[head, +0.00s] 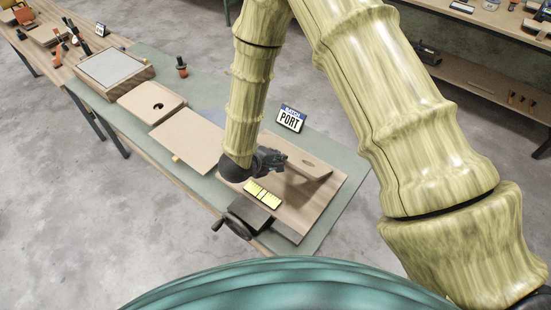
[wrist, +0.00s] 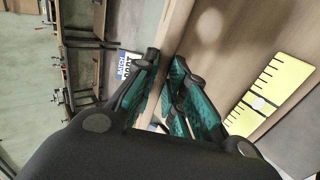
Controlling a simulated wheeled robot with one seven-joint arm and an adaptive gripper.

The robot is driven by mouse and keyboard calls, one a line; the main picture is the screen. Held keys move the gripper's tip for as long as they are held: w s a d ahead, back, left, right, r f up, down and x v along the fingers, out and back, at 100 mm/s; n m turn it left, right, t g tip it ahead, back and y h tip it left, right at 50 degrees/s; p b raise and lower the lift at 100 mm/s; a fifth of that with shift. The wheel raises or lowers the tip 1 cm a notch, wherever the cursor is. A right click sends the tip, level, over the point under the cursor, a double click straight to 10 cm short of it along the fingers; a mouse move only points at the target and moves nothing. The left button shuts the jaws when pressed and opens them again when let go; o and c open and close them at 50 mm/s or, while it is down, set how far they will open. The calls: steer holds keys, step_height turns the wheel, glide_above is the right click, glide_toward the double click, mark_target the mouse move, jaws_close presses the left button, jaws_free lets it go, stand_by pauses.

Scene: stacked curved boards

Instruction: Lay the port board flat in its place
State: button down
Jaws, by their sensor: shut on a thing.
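The port board (head: 312,166) is a pale wooden board with a slot near its edge. It is tilted over a larger wooden surface (head: 318,199), with a dark shadow beneath. My gripper (head: 281,160) is at the board's left end and shut on its edge. In the wrist view the fingers (wrist: 172,78) with teal pads close on the light board edge (wrist: 178,30). The PORT sign (head: 290,118) stands just behind the board and also shows in the wrist view (wrist: 128,65). I cannot tell whether the board's lower edge touches the surface.
A yellow marked plate (head: 262,194) lies in front of the gripper. A dark clamp with a crank (head: 240,222) sits at the front bench edge. To the left lie a plain board (head: 190,140) and a board with a round hole (head: 152,102). The green bench top (head: 345,158) is clear at right.

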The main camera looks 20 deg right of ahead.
steer(key=shift+w+d, duration=0.3)
steer(key=shift+d, duration=0.1)
stand_by(0.3)
steer(key=c, duration=1.5)
jaws_free()
steer(key=shift+s+a+f, duration=0.1)
steer(key=shift+a+f, duration=0.05)
steer(key=shift+f, duration=0.15)
steer(key=shift+s+a+f, duration=0.25)
steer(key=shift+a+f, duration=0.05)
steer(key=shift+f, duration=0.2)
steer(key=shift+f, duration=0.2)
steer(key=shift+s+a+f, duration=0.25)
steer(key=shift+a+f, duration=0.1)
steer(key=shift+f, duration=0.3)
steer(key=shift+s+a+f+b, duration=0.15)
steer(key=shift+f+b, duration=0.15)
steer(key=shift+f, duration=0.15)
